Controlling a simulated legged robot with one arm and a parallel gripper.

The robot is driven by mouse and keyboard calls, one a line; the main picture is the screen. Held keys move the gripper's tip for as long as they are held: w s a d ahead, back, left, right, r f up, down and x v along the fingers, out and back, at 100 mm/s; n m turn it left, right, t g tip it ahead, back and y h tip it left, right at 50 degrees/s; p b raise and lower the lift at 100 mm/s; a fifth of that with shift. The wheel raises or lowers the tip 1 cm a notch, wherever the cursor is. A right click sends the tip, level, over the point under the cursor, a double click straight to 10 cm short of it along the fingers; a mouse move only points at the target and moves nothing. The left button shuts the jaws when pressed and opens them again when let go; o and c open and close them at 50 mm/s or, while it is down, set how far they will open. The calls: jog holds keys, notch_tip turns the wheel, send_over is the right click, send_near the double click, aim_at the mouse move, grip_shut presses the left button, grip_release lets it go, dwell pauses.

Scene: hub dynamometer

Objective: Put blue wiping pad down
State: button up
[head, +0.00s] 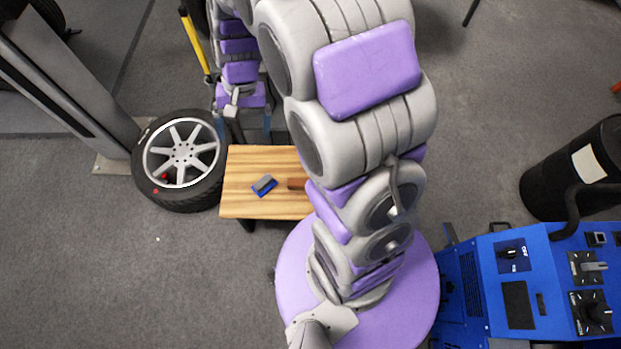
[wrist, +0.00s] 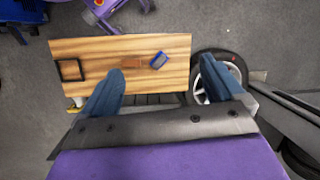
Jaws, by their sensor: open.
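The blue wiping pad (head: 264,186) with a grey top lies on the wooden bench (head: 240,206). In the wrist view the pad (wrist: 158,60) lies near the bench's right end, beside a brown block (wrist: 132,62). My gripper (head: 244,127) hangs at the bench's far edge in the head view, apart from the pad. In the wrist view my gripper (wrist: 161,65) shows two blue fingers spread wide, with nothing held between them. The pad appears between the fingertips in that picture, beyond them.
A tyre with a silver wheel (head: 183,153) is left of the bench, near a grey post (head: 75,85). A square black frame (wrist: 70,70) is at the bench's other end. A blue console (head: 520,290) and black bin (head: 575,170) are at right. Floor at front left is clear.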

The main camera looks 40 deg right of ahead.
jog(key=s+r+n+h, duration=0.1)
jog(key=s+r, duration=0.2)
jog(key=s, duration=0.4)
jog(key=s+d+r+n+h, duration=0.1)
jog(key=s+r+n, duration=0.1)
jog(key=s, duration=0.6)
jog(key=s+d+r+n, duration=0.1)
jog(key=s+r+n, duration=0.1)
jog(key=s+r, duration=0.3)
jog(key=s, duration=0.3)
jog(key=shift+s+h, duration=0.25)
jog(key=shift+h, duration=0.15)
